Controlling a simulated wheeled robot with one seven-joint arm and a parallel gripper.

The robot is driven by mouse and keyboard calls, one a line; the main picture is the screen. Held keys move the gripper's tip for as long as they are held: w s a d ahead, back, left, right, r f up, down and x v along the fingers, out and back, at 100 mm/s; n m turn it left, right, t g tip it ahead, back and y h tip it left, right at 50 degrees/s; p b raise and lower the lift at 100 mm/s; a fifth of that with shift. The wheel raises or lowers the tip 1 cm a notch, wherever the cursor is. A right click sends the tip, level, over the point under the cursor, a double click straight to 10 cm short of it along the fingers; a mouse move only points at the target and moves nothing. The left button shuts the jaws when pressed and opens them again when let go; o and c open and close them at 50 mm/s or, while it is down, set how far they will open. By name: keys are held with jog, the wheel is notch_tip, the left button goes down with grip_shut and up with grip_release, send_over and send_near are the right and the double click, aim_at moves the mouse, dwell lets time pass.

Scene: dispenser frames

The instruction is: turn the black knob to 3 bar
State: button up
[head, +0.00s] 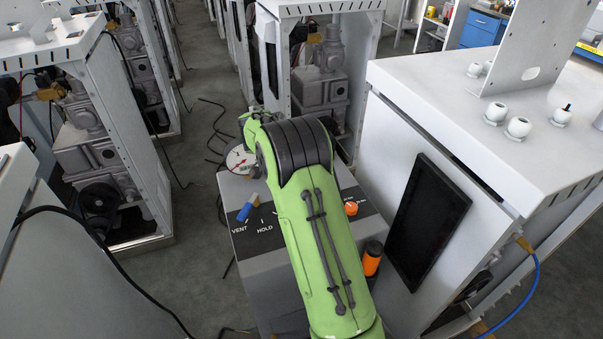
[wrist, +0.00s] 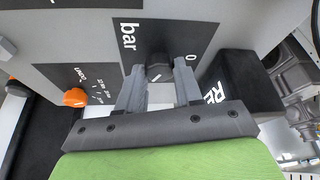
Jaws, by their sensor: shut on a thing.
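The black knob (wrist: 158,62) sits on a black panel marked "bar" and "0" (wrist: 148,32) in the wrist view. My gripper (wrist: 159,70) has its two grey fingers on either side of the knob and is shut on it. A short white line shows on the panel just below the knob, between the fingers. The knob's own pointer and most of the scale are hidden, so its setting cannot be read. In the head view my green arm covers the knob and gripper. A round white gauge (head: 237,160) with a red needle shows beside the arm; its reading is too small to tell.
A blue handle (head: 248,208) stands near "VENT" and "HOLD" on the grey box. An orange knob (head: 351,208) and an orange-black cylinder (head: 372,259) are right of my arm. A white cabinet (head: 395,120) stands close on the right. A dark block (wrist: 240,85) is beside the fingers.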

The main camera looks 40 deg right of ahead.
jog(key=shift+w+m+g+p, duration=0.15)
jog(key=shift+m+g+p, duration=0.5)
jog(key=shift+m, duration=0.85)
jog(key=o, duration=1)
jog(key=shift+o, duration=0.2)
jog(key=p+v, duration=0.6)
jog(key=v, duration=0.9)
jog(key=shift+r, duration=0.45)
